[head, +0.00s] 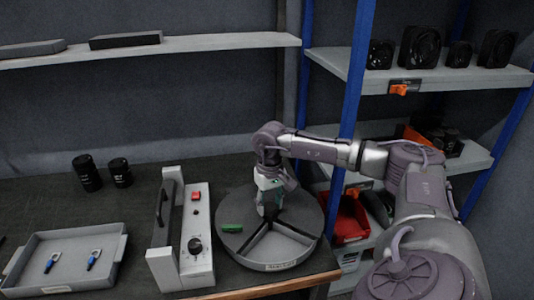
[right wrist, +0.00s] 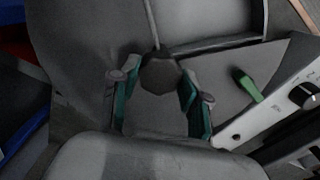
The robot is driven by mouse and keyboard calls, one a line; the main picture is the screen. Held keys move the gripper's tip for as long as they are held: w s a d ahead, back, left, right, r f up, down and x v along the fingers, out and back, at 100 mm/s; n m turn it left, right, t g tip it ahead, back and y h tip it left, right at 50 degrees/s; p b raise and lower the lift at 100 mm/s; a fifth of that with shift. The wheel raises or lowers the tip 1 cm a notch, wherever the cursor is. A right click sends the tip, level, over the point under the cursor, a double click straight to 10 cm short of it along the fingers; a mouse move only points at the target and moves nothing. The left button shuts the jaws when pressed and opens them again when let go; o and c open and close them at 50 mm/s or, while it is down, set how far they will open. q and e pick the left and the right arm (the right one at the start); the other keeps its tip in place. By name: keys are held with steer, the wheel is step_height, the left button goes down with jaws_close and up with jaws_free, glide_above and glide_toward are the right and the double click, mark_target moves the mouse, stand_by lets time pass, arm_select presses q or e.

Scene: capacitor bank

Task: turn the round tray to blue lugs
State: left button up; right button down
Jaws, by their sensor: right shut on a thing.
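The round grey tray (head: 225,250) stands on the bench near its right front corner. Dividers split it into compartments, and a label on its front rim is too small to read. A green part (head: 232,228) lies in its left compartment; it also shows in the right wrist view (right wrist: 246,85). My right gripper (head: 270,205) is over the tray's middle, its fingers shut on the dark centre knob (right wrist: 160,73). The rear of the tray is partly hidden by the gripper. Two blue-sleeved lugs (head: 93,259) lie in a separate rectangular tray. My left gripper is out of view.
A grey control box (head: 200,235) with a red switch and black dial stands close left of the round tray. The rectangular grey tray (head: 115,245) is further left. Two black capacitors (head: 120,173) stand behind. A blue shelf post (head: 352,90) rises beside my right arm.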

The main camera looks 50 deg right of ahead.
steer(key=shift+w+r, duration=0.1)
steer(key=shift+r, duration=0.05)
steer(key=c, duration=0.7)
jaws_free()
steer(key=shift+c, duration=0.2)
steer(key=shift+o, duration=0.9)
step_height(320, 180, up, 12)
